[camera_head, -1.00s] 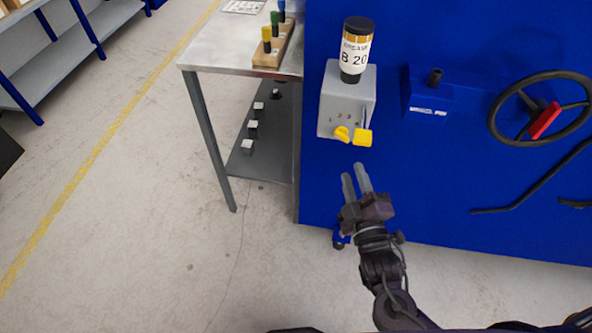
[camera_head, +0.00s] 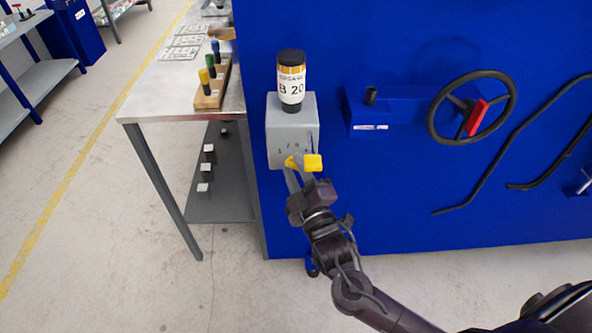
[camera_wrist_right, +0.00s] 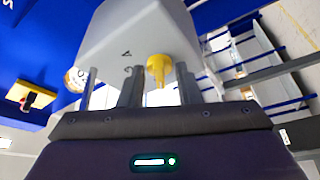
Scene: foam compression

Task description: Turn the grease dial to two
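The grease box (camera_head: 279,126) is a grey housing on the blue panel. Printed digits show near its lower front edge, too small to read surely. Its yellow dial (camera_head: 291,162) sits low on the front and shows in the right wrist view (camera_wrist_right: 159,67). A yellow square piece (camera_head: 313,163) is just right of it. My right gripper (camera_head: 299,178) is at the box's lower edge. In the wrist view its fingers (camera_wrist_right: 159,90) are apart, with the dial between their tips; I cannot tell whether they touch it. My left gripper is not in view.
A bottle labelled "B 20" (camera_head: 291,88) stands on the box. Right of it are a blue bracket (camera_head: 372,113), a black handwheel (camera_head: 433,123) with a red handle, and black hoses. A metal table (camera_head: 165,95) with a wooden block (camera_head: 212,97) stands left.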

